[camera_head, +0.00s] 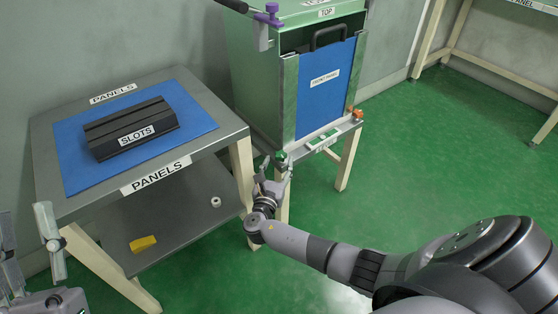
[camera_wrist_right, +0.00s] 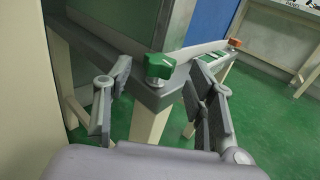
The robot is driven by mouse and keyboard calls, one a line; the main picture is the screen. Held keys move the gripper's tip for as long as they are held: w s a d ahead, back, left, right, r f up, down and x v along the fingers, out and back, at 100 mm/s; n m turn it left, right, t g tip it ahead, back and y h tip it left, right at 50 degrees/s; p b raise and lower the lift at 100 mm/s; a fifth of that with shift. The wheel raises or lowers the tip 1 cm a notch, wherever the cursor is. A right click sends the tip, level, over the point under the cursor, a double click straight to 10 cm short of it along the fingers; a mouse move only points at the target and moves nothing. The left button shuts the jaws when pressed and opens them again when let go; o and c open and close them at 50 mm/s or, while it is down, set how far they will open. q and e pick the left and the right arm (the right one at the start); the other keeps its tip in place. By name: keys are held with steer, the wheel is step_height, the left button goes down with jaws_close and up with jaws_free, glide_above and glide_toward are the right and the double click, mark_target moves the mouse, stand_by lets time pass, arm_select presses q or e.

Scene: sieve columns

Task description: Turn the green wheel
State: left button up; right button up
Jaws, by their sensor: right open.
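The green wheel (camera_wrist_right: 159,66) is a small knob at the near corner of the metal stand in the right wrist view. In the head view the green wheel (camera_head: 280,156) shows small, just above my right gripper (camera_head: 272,176). In the right wrist view my right gripper (camera_wrist_right: 160,105) is open, with one finger on each side of the wheel and gaps between. The wheel lies slightly ahead of the fingertips, and I see no contact. Part of my left gripper (camera_head: 28,250) shows at the left edge of the head view, with its fingers apart.
The green cabinet with a blue front panel (camera_head: 326,88) stands on the stand. An orange knob (camera_head: 357,113) is at its right corner. A panels table (camera_head: 90,190) with a black slotted block (camera_head: 130,130) stands left. Green floor is free at right.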

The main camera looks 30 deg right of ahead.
steer(key=v, duration=0.9)
steer(key=shift+s+a, duration=0.25)
steer(key=shift+s, duration=0.05)
